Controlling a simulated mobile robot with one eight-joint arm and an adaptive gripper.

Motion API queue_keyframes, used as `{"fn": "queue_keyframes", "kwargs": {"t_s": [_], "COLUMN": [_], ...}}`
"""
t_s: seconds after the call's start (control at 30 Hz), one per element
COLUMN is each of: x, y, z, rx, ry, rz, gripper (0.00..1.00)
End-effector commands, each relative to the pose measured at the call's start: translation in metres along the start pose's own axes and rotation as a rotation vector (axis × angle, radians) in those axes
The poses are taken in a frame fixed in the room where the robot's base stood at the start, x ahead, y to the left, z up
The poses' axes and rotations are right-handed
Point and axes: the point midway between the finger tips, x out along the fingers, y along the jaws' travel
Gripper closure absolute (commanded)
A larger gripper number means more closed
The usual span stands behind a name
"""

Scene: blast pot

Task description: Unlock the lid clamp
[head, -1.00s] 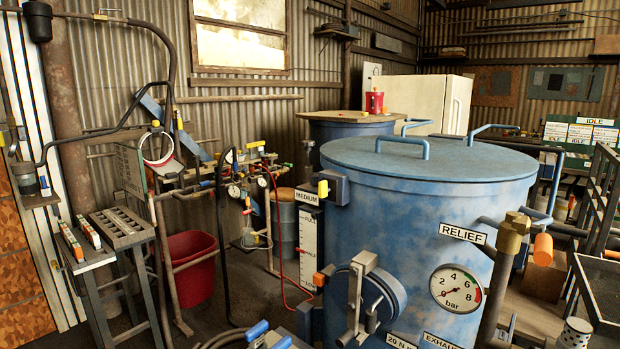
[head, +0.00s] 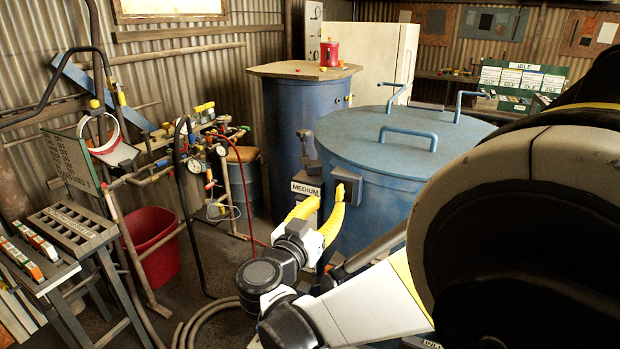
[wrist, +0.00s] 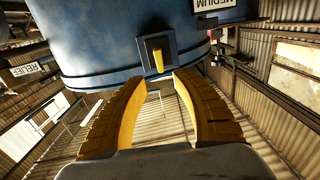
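The lid clamp is a dark block (head: 353,186) on the side of the blue pot (head: 378,215), just under the lid's (head: 400,140) rim. In the wrist view the clamp block (wrist: 151,47) carries a short yellow lever (wrist: 158,60), pointing toward my gripper. My gripper (head: 328,198) has yellow curved fingers and is in front of the clamp. In the wrist view my gripper (wrist: 160,80) is open and empty, its fingertips just short of the lever and on either side of its line. In the head view the fingers partly hide the clamp.
The MEDIUM sign (head: 305,188) is close to the left of the clamp. A second blue drum (head: 275,140) stands behind. A hose rack with a red bucket (head: 155,245) and a small bench (head: 70,240) stand at left. My arm hides the pot's front.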

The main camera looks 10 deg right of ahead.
Motion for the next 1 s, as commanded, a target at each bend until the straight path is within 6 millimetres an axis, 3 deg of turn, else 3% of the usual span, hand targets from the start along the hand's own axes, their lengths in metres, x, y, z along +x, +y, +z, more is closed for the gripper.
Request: {"fn": "queue_keyframes", "kwargs": {"t_s": [0.2,0.4,0.8,0.9,0.93,1.0], "x": [0.046,0.074,0.083,0.083,0.083,0.083], "y": [0.001,0.000,0.000,0.000,0.000,0.000], "z": [0.001,0.001,0.000,0.000,0.000,0.000], "rx": [-0.001,-0.002,-0.002,-0.002,-0.002,-0.002], "ry": [-0.001,-0.002,-0.002,-0.002,-0.002,-0.002], "rz": [0.004,0.002,0.000,0.000,0.000,0.000], "gripper": [0.66,0.66,0.66,0.95,1.00,1.00]}}
